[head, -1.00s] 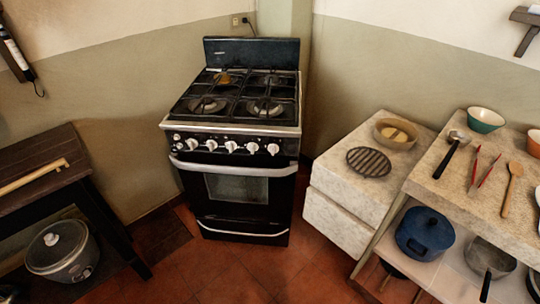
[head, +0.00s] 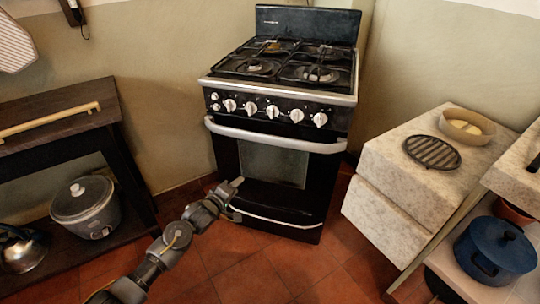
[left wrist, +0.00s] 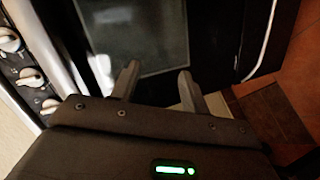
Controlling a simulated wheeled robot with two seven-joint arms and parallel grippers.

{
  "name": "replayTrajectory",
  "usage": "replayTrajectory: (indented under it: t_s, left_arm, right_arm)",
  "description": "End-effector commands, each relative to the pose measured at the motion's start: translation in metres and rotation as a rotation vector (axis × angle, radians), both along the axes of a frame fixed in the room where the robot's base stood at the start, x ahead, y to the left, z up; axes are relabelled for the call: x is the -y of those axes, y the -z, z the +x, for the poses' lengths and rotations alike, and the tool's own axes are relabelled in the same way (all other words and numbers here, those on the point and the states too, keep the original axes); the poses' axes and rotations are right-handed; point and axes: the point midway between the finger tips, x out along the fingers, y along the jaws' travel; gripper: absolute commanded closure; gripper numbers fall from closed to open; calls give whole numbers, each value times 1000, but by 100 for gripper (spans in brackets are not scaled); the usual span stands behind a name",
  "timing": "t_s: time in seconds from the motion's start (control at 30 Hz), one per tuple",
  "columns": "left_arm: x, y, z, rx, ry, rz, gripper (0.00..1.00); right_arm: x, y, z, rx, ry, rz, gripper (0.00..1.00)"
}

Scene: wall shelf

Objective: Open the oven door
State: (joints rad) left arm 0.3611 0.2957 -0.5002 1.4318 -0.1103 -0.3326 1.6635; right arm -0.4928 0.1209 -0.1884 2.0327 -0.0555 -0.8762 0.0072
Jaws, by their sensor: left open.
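The black oven (head: 275,170) stands against the wall with its door shut. A curved silver handle (head: 275,137) runs across the top of the door, above a dark glass window. My left gripper (head: 236,194) is in front of the lower door, below the handle and left of the window's middle. In the left wrist view its two fingers (left wrist: 158,82) are apart with nothing between them, facing the door window (left wrist: 140,35). The handle (left wrist: 62,45) shows to the left of the fingers there. My right gripper is not in view.
A dark wooden table (head: 60,125) stands at left, with a rice cooker (head: 86,205) on its lower shelf. Stone blocks (head: 385,170) stand right of the oven. A lower drawer handle (head: 275,217) crosses the oven's base. Red floor tiles in front are clear.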

Motion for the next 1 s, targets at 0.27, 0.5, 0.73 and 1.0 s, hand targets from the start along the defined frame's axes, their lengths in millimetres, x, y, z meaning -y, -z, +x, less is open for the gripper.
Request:
replayTrajectory:
  t_s: [0.27, 0.5, 0.73, 1.0]
  left_arm:
    - [50, -124, 17, 102, 86, -373, 55]
    - [59, -149, 14, 103, 110, -446, 55]
    - [68, -148, 29, 103, 108, -445, 55]
    - [94, -146, 72, 102, 107, -445, 55]
  right_arm:
    - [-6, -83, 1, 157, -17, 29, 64]
    - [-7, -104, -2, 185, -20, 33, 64]
    - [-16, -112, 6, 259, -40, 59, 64]
    - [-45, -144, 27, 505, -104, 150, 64]
